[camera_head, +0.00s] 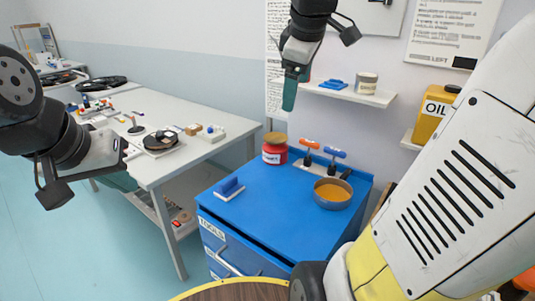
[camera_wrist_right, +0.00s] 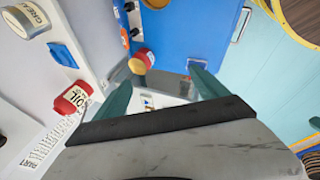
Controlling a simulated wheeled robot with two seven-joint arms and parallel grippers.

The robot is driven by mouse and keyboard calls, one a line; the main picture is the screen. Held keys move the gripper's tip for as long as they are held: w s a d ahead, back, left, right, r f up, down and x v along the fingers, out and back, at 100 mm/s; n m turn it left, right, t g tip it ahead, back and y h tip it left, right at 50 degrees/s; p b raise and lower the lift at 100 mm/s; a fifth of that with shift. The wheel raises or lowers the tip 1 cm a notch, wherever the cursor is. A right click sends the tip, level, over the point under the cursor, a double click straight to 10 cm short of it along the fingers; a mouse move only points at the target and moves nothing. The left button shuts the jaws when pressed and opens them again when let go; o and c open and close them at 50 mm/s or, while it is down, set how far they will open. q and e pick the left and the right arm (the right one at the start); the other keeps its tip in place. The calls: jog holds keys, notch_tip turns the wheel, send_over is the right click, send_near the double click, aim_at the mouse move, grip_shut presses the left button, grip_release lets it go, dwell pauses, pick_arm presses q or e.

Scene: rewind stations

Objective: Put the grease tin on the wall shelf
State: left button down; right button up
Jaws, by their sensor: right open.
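The grease tin (camera_head: 366,83), cream with a grey lid, stands upright on the wall shelf (camera_head: 384,99). In the right wrist view its label (camera_wrist_right: 27,20) is partly cut off at the top left. My right gripper (camera_head: 296,90) hangs in front of the shelf's left end, pointing down, left of the tin and apart from it. Its teal fingers (camera_wrist_right: 157,82) are spread, with nothing between them. My left gripper (camera_head: 122,150) is at the left, in front of the white bench.
The blue cabinet (camera_head: 262,210) below holds another red tin (camera_head: 275,154), screwdrivers and a pan (camera_head: 332,193). A yellow oil can (camera_head: 433,115) stands at right.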

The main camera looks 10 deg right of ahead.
jog(key=s+a+f+m+y, duration=0.3)
jog(key=s+a+f+m, duration=0.4)
jog(key=s+f+m, duration=0.3)
jog(key=shift+s+f+t, duration=0.4)
jog(key=shift+s+f, duration=0.15)
jog(key=shift+s, duration=0.4)
